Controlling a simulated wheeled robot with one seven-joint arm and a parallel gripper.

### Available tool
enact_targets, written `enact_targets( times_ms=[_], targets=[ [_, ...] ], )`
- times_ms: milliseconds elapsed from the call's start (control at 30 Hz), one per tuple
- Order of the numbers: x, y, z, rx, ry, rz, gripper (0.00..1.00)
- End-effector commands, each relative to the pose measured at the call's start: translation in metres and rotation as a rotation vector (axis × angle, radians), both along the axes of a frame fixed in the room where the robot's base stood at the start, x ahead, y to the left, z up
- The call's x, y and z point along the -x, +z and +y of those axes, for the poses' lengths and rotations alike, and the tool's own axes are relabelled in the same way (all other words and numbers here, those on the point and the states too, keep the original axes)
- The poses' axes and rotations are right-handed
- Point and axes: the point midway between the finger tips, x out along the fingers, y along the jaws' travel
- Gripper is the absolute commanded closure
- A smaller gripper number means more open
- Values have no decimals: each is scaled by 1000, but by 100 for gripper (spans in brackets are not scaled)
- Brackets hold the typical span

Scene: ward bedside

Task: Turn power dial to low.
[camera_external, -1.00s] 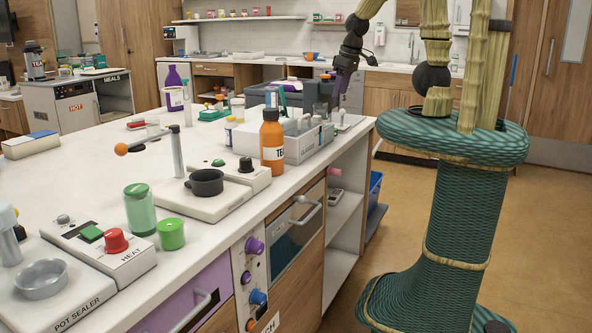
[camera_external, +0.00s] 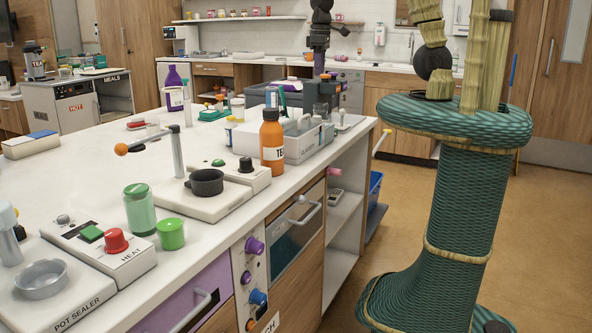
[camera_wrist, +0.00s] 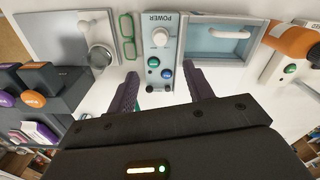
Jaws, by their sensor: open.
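In the wrist view, a blue-grey panel labelled POWER (camera_wrist: 173,24) carries a round white dial (camera_wrist: 160,37) near its far end. A green button (camera_wrist: 153,62) and a blue button (camera_wrist: 167,74) sit nearer me on the panel. My gripper (camera_wrist: 161,84) is open and empty, its two purple fingers spread on either side of the panel's near end. The fingertips are apart from the dial. In the external view my gripper (camera_external: 319,68) points down above the far end of the counter. The dial's setting marks are too small to read, and the dial is not distinguishable in the external view.
An orange bottle (camera_external: 272,142) stands near the counter edge, also at right in the wrist view (camera_wrist: 292,39). Beside the panel are a recessed tray (camera_wrist: 222,45), green glasses (camera_wrist: 127,35) and dark bins (camera_wrist: 45,95). The counter's left part has clear stretches.

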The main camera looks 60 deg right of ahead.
Motion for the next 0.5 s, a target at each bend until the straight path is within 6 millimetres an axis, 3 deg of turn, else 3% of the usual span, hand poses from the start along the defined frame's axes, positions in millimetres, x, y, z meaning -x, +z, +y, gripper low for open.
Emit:
enact_targets(
  times_ms=[100,500],
  targets=[
    [-7,8,1,1,27,23,48],
    [-7,1,1,2,26,25,48]
  ],
)
